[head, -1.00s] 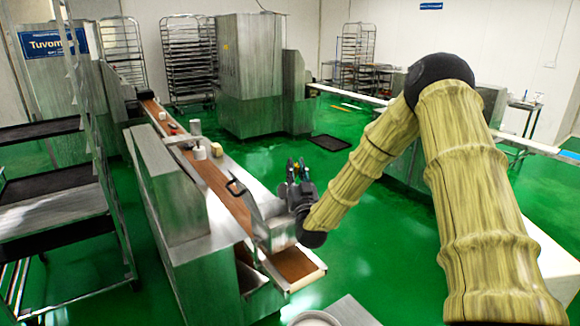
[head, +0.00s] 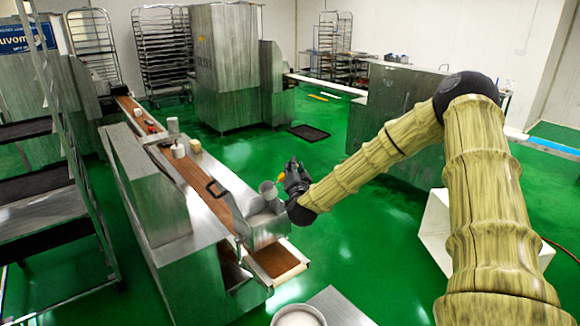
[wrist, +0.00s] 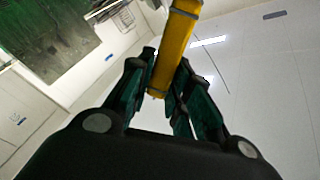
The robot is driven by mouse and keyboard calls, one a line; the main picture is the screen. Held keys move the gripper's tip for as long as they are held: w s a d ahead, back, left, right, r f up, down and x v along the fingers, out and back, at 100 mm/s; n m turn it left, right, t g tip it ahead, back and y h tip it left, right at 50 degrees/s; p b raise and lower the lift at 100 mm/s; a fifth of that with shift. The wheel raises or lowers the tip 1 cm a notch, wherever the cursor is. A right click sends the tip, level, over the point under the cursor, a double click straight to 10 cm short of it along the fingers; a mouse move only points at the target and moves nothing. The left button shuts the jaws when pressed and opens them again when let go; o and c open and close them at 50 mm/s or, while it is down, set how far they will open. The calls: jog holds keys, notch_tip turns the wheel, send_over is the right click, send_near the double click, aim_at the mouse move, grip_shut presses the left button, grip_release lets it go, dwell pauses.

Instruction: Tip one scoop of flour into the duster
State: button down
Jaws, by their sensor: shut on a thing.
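My gripper (head: 292,176) is shut on the yellow handle of the scoop (wrist: 174,48), which runs up out of the wrist view between the fingers. In the head view a grey metal cup (head: 268,189), which looks like the scoop's bowl, is just left of my gripper. It appears over the back edge of the duster, a metal hopper (head: 262,236) at the near end of the belt. Pale material, likely flour, shows inside the hopper. I cannot tell whether the cup holds flour or how far it is tilted.
A round container with white contents (head: 298,317) stands at the bottom edge, beside a grey top. The brown belt (head: 205,190) carries small items farther back. A rack (head: 40,190) stands at the left. Green floor lies open right of the machine.

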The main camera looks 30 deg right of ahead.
jog(key=shift+d+f+m+g, duration=0.15)
jog(key=shift+d+m+g, duration=0.15)
jog(key=shift+d+m, duration=0.1)
jog(key=d+m+g+y+p, duration=0.1)
jog(key=d+r+m+g+p, duration=0.1)
jog(key=m+p, duration=0.1)
jog(key=shift+w+r+y, duration=0.2)
jog(key=shift+y, duration=0.2)
dwell(0.4)
dwell(0.8)
